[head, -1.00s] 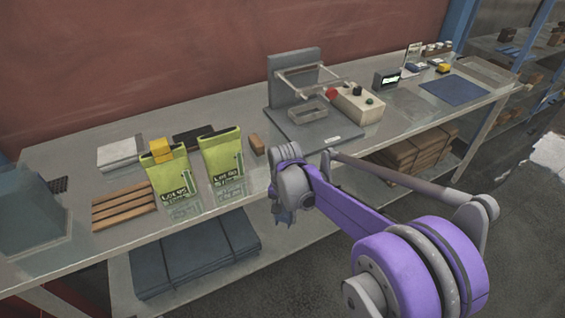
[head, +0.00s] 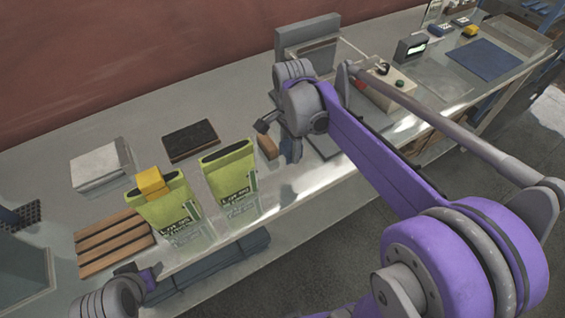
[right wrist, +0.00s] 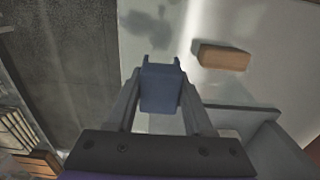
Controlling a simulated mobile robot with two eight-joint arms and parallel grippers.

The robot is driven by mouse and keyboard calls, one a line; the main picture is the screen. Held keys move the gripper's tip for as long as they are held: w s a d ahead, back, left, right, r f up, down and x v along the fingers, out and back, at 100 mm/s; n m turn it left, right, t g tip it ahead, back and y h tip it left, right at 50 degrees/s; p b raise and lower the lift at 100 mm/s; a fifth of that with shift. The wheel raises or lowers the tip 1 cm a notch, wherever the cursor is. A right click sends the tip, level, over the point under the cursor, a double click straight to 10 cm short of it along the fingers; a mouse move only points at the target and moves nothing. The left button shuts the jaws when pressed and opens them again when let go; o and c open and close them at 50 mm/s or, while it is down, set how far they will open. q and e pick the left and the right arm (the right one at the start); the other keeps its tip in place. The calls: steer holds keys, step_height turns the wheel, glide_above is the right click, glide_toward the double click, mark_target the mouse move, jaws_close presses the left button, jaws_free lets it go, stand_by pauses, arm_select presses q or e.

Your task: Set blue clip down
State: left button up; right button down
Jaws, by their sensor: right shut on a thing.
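The blue clip (right wrist: 160,88) is between the fingers of my right gripper (right wrist: 160,100) in the right wrist view. It appears held above the grey bench (right wrist: 270,25), with a shadow on the bench beyond it. In the head view my right gripper (head: 277,142) points down beside a small wooden block (head: 268,147), right of the green bags; the clip is hard to make out there. The wooden block also shows in the right wrist view (right wrist: 223,57), apart from the clip. My left gripper (head: 137,277) is at the bench's front edge, lower left; its jaws are unclear.
Two green bags stand upright: one (head: 170,212) with a yellow clip (head: 151,182) on top, one (head: 229,180) open. A wooden slatted rack (head: 112,243), white box (head: 99,166) and dark pad (head: 190,140) are nearby. A sealing machine (head: 305,38) stands behind my right arm.

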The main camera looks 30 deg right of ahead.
glide_above(290, 177)
step_height(290, 177, down, 5)
steer(key=shift+s+f, duration=0.1)
arm_select(q)
steer(key=shift+s+f, duration=0.3)
steer(key=shift+s, duration=0.1)
arm_select(e)
steer(key=shift+f, duration=2.25)
steer(key=shift+f+b, duration=0.15)
steer(key=shift+b, duration=0.2)
arm_select(q)
steer(key=shift+f, duration=0.15)
arm_select(e)
steer(key=shift+c, duration=1.4)
jaws_free()
